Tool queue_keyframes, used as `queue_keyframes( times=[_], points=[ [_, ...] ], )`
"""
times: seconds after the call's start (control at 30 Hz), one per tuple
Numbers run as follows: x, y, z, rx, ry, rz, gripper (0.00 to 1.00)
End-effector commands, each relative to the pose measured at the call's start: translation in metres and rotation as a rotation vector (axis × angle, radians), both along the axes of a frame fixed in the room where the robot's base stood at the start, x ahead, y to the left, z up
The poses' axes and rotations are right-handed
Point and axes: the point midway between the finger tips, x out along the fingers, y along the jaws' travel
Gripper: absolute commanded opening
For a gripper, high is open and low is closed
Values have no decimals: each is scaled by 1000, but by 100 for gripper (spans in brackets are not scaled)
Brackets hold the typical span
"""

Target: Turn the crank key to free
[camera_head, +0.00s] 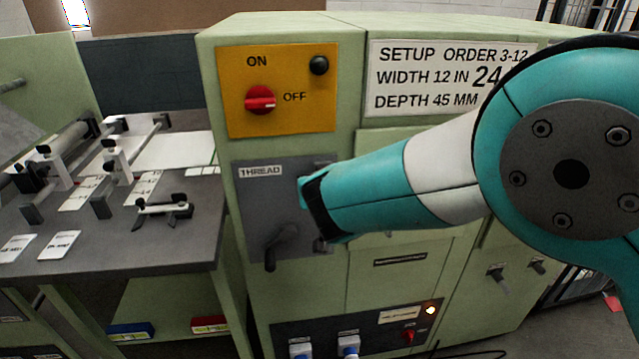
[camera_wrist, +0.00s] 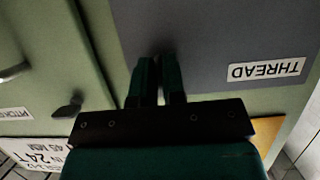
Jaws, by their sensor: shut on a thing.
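The dark grey panel (camera_head: 262,212) labelled THREAD is on the front of the green machine. A dark crank handle (camera_head: 281,240) sticks out low on this panel, with its arm pointing down and left. My gripper (camera_wrist: 158,78) is in front of the panel, right of the THREAD label (camera_head: 261,171) in the head view. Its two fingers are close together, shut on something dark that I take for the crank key. The key itself is hard to make out between the fingers. In the head view my wrist hides the fingertips and part of the panel.
A yellow panel (camera_head: 310,115) with a red ON/OFF knob (camera_head: 260,99) is above. A setup sign (camera_head: 411,105) is at its right. A lower panel (camera_head: 375,330) has a lit lamp and blue plugs. A grey worktable (camera_head: 100,250) with fixtures stands at the left.

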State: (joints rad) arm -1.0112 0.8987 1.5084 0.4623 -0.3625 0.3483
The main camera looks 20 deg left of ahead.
Motion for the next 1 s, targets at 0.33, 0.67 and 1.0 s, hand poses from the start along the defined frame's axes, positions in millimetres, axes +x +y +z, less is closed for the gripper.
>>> queue_keyframes(
  times=[0.33,0.67,1.0],
  points=[
    [0,1,1,3,0,1,30],
    [-7,-3,3,2,0,1,30],
    [-67,-39,31,4,-1,3,30]
  ],
)
